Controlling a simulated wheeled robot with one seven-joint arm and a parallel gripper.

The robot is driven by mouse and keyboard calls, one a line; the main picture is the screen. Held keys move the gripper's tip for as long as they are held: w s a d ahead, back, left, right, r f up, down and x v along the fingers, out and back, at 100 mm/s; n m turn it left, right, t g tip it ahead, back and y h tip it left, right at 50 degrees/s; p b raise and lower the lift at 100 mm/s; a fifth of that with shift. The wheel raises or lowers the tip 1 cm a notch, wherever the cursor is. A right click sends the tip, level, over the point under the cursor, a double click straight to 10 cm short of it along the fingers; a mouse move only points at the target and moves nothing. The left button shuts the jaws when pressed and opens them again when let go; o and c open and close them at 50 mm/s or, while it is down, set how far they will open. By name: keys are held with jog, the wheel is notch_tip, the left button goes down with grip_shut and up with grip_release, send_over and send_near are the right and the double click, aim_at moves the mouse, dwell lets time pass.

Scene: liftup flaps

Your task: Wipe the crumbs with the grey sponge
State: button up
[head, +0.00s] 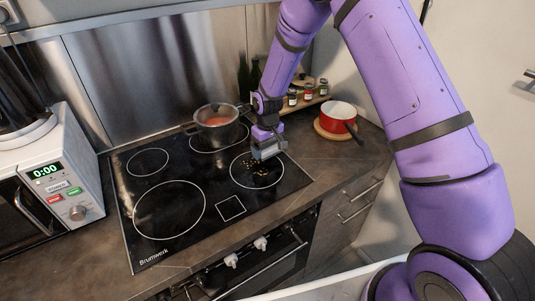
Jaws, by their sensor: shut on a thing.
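My gripper (268,140) is over the back right part of the black cooktop (210,240). It points down and is shut on the grey sponge (266,151). Small tan crumbs (254,166) lie on the cooktop inside that ring, just below and left of the sponge. Part of the crumb area may be hidden behind the sponge and gripper.
A pot with orange-red contents (219,125) stands on the rear burner, left of my gripper. A red pan (338,116) sits on a round wooden board at the right. Small jars (308,91) and dark bottles are behind. A microwave (70,175) stands left. The front cooktop is clear.

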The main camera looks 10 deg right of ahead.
jog(key=shift+r, duration=2.6)
